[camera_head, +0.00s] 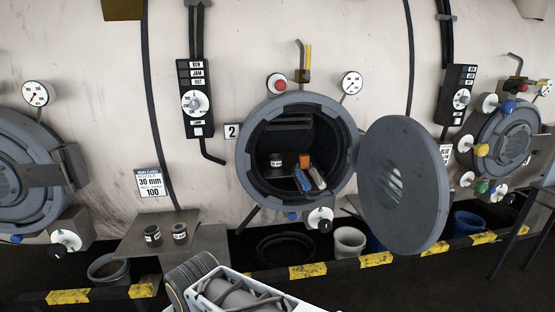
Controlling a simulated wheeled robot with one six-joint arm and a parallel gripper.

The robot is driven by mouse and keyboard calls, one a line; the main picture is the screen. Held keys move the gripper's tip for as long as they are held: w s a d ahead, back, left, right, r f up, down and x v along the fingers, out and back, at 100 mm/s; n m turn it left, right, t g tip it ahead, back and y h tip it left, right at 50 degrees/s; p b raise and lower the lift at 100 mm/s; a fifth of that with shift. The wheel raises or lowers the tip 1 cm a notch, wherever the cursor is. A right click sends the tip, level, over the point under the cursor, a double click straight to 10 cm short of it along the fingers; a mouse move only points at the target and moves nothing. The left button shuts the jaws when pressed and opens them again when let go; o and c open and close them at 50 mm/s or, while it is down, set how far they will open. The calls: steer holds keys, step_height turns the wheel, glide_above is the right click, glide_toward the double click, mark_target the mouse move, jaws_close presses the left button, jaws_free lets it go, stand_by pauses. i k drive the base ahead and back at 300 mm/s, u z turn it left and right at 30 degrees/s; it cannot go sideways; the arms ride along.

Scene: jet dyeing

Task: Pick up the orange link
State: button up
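A small orange piece (304,161), which looks like the orange link, sits inside the open round port (246,150) of the machine marked 2. It lies toward the back right of the dark opening, behind the other pieces there, and its lower part is partly hidden. A blue-grey piece (302,180) and a tan and blue piece (317,177) lie in front of it. A dark cylinder with a pale label (277,160) stands to its left. My gripper is not in view; only a white and black part of my arm shows at the bottom.
The port's round door (400,185) hangs open to the right. A valve handle (320,219) sticks out below the port. Two small labelled cylinders (152,235) (179,232) stand on a grey shelf (205,240) at lower left. Buckets (349,243) stand below, behind a yellow-marked black edge (376,259).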

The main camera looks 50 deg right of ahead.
mark_target(304, 158)
steer(key=z, duration=0.35)
steer(key=i, duration=0.8)
steer(key=z, duration=0.65)
